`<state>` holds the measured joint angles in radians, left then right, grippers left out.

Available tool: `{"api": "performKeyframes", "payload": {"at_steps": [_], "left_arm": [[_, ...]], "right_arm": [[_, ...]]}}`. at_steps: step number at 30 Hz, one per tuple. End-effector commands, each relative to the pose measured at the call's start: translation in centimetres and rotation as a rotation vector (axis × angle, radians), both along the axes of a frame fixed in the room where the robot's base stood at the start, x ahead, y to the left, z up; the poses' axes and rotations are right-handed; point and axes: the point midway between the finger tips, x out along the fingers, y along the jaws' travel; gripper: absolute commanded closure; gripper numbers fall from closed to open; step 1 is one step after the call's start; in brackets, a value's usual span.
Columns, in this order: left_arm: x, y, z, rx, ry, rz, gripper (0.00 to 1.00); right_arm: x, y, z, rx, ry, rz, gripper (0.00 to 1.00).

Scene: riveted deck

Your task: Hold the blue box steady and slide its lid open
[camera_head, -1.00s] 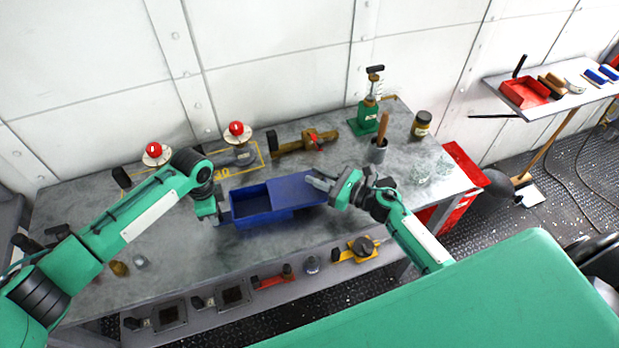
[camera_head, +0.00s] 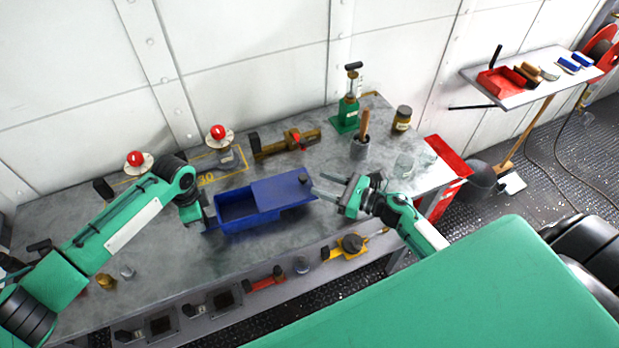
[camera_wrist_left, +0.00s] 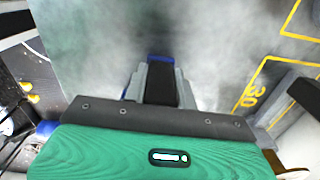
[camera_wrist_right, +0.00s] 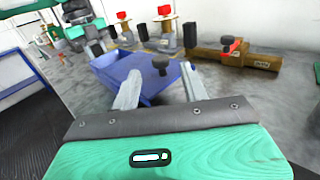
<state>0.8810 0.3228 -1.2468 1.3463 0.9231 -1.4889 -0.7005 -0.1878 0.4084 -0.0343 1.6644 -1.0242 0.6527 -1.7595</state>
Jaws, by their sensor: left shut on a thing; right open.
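The blue box (camera_head: 250,222) stands on the grey workbench with its left part uncovered, so its empty inside shows. Its blue lid (camera_head: 278,192) covers the right part and juts past the right end. A dark knob (camera_head: 304,178) stands on the lid's right end; it also shows in the right wrist view (camera_wrist_right: 161,62). My left gripper (camera_head: 208,216) is shut on the box's left end; only a strip of blue shows between its fingers in the left wrist view. My right gripper (camera_head: 318,184) is open and empty, just right of the knob and apart from it.
Behind the box are a brass valve (camera_head: 288,143), red-knobbed fixtures (camera_head: 218,133) and a green pump (camera_head: 348,115). A grey cup (camera_head: 360,148) with a wooden handle and a brown jar (camera_head: 402,119) stand back right.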

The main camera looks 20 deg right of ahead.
Motion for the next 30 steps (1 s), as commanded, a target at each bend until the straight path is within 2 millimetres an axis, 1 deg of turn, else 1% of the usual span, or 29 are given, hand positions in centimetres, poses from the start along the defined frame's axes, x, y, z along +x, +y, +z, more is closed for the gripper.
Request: {"api": "performKeyframes", "payload": {"at_steps": [1,3,9,13,23,24,26,27,28,30], "left_arm": [[0.0,0.1,-0.1,0.002,0.0,0.001,1.0],[0.0,0.1,-0.1,0.002,0.0,0.001,1.0],[0.0,0.1,-0.1,0.002,0.001,0.0,1.0],[0.0,0.1,-0.1,0.002,0.001,0.0,1.0],[0.0,0.0,-0.1,0.001,0.001,0.0,1.0],[0.0,0.0,-0.1,0.001,0.001,0.0,0.71],[0.0,0.0,-0.1,0.001,0.001,0.0,0.59],[0.0,0.0,-0.1,0.001,0.001,0.0,0.51],[0.0,0.0,-0.1,0.001,0.001,0.0,0.47],[0.0,0.0,0.0,0.001,0.001,0.0,0.47]], "right_arm": [[-0.9,-0.7,-0.1,-0.001,0.003,-0.001,0.55],[-1.8,-1.5,-0.1,-0.001,0.002,-0.001,0.55],[-3.6,-3.1,-0.1,-0.001,0.001,-0.001,0.55],[-4.1,-3.6,0.0,-0.001,-0.001,-0.001,0.55],[-4.1,-3.6,0.0,-0.001,-0.001,0.0,0.55],[-4.1,-3.6,0.0,-0.001,-0.001,0.0,0.55],[-4.1,-3.6,0.0,0.0,0.0,0.0,0.55],[-4.1,-3.6,0.0,0.0,0.0,0.0,0.55],[-4.1,-3.6,0.0,0.0,0.0,0.0,0.55],[-4.1,-3.6,0.0,0.0,0.0,0.0,0.55]]}}
